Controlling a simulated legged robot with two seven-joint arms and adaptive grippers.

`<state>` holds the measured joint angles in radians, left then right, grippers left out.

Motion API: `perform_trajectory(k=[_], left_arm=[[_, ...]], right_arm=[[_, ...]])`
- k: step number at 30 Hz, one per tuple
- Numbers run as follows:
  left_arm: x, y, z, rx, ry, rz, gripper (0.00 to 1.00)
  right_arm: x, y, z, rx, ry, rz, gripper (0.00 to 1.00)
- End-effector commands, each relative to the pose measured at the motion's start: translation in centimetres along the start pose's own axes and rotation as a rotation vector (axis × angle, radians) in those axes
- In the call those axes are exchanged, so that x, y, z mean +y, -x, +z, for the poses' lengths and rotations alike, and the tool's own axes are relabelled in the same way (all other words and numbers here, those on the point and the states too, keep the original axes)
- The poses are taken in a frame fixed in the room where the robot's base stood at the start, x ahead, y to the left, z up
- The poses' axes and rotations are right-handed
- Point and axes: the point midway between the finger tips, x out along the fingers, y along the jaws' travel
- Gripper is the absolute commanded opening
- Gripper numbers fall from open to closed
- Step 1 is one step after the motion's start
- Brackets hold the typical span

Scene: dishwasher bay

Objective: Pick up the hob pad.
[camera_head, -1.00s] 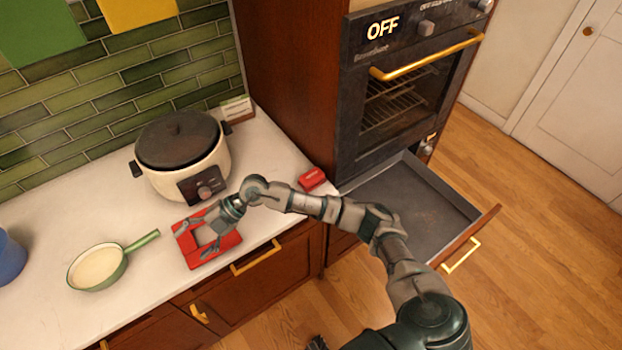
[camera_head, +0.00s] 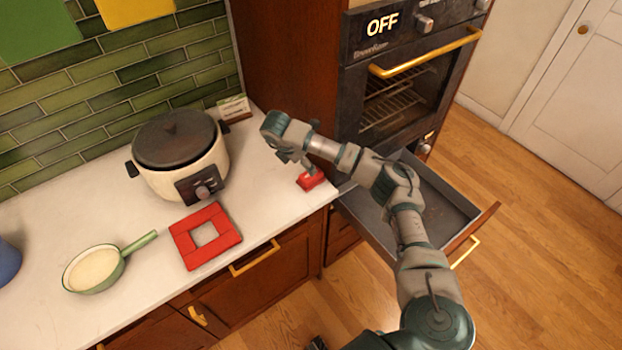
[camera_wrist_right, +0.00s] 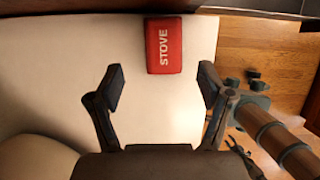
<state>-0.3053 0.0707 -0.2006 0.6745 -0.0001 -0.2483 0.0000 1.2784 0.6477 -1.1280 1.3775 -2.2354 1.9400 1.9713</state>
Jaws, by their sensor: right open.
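The hob pad, a small red block (camera_wrist_right: 164,46) lettered STOVE, lies on the counter in the right wrist view. In the head view this red block (camera_head: 311,180) is at the counter's right end, near the front corner, partly covered by my right gripper. My right gripper (camera_wrist_right: 161,80) is open and empty. Its fingers point toward the block, which lies beyond the fingertips and between their lines, slightly right of middle. In the head view my right gripper (camera_head: 298,164) hangs above the counter by the block. My left gripper is not in view.
A red square frame (camera_head: 186,248) lies on the counter (camera_head: 150,305), before a cream cooker (camera_head: 190,165). A green pan (camera_head: 96,270) is at left. A tall oven cabinet (camera_head: 290,70) stands beside the block. An open drawer (camera_head: 440,205) sits below the oven.

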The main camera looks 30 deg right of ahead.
Motion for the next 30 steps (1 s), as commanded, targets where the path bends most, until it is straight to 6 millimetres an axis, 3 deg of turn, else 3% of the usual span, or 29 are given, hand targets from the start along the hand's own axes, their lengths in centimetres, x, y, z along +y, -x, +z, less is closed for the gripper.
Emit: perform_trajectory(k=[9,18,26,30], left_arm=[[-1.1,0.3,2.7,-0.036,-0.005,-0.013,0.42],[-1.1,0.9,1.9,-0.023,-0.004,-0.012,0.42],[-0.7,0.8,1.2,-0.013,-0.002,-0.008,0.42],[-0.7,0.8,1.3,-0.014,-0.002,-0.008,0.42]], right_arm=[[-0.1,-3.3,0.1,0.003,0.0,-0.002,0.79],[-0.4,-7.5,-0.5,0.004,-0.001,-0.001,0.79],[-0.3,-7.9,-0.5,0.003,0.0,0.001,0.79],[-0.3,-7.9,-0.5,0.004,0.0,0.001,0.47]])
